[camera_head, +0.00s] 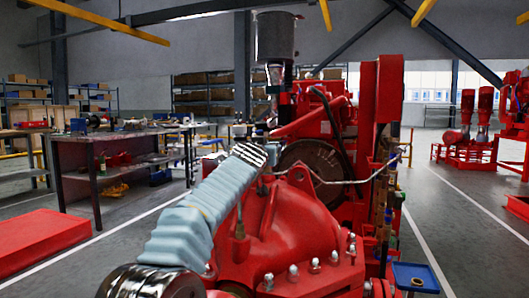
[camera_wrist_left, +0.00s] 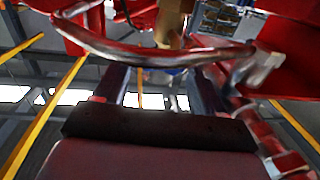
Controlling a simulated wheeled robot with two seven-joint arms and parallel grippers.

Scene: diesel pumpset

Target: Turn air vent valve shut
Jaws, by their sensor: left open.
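My left arm (camera_head: 200,210), in a pale blue-grey sleeve, reaches forward over the red pump casing (camera_head: 285,225) in the head view. Its gripper is mostly hidden at the arm's far end. In the left wrist view my left gripper (camera_wrist_left: 158,76) has its two fingers spread apart with nothing clearly held between them. A curved reddish pipe or hose (camera_wrist_left: 150,57) crosses in front of the fingers. A blurred brass-coloured part (camera_wrist_left: 172,22) shows beyond it. I cannot tell whether this is the air vent valve. A small fitting (camera_head: 240,222) stands on the casing beside the arm.
The red engine (camera_head: 320,110) with a grey exhaust cylinder (camera_head: 275,36) stands ahead. A thin pale line (camera_head: 350,180) runs across its front. A dark workbench (camera_head: 110,170) stands left, a small blue tray (camera_head: 415,277) lower right.

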